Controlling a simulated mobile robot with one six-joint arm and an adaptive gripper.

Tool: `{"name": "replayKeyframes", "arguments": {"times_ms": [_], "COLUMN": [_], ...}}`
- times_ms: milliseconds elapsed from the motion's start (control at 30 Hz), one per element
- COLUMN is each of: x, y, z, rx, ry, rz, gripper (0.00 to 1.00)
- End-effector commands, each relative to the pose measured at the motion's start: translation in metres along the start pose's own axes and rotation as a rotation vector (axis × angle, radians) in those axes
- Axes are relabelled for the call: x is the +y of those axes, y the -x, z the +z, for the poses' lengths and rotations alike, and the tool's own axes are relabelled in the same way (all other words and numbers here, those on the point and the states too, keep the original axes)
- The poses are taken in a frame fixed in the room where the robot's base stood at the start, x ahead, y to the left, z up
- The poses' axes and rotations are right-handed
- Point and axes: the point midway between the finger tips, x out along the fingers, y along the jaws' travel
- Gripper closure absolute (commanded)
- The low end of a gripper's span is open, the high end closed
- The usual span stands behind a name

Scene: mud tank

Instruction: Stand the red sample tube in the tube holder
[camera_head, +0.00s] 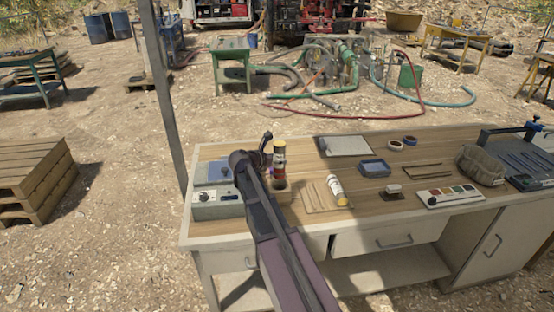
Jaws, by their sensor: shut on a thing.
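The red sample tube (278,169) stands roughly upright at the left part of the workbench, just right of my gripper (266,146). A yellow-topped part (279,147) shows directly above the red; I cannot tell whether it belongs to the same tube. My gripper is shut on what looks like the red tube, and the fingers are partly hidden by my arm. A small dark round piece, perhaps the tube holder (279,184), shows right below the red tube. I cannot tell whether the tube is inside it, touching it or above it.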

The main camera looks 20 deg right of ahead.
Motion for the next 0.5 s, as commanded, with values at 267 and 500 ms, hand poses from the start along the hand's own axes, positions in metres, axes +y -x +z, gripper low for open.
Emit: {"name": "replayKeyframes", "arguments": {"times_ms": [267, 500], "x": [0.000, 0.001], "y": [-0.007, -0.011], "z": [-0.017, -0.029], "rx": [-0.001, -0.001], "ry": [0.001, 0.001], "rz": [0.001, 0.001], "gripper": [0.96, 0.96]}}
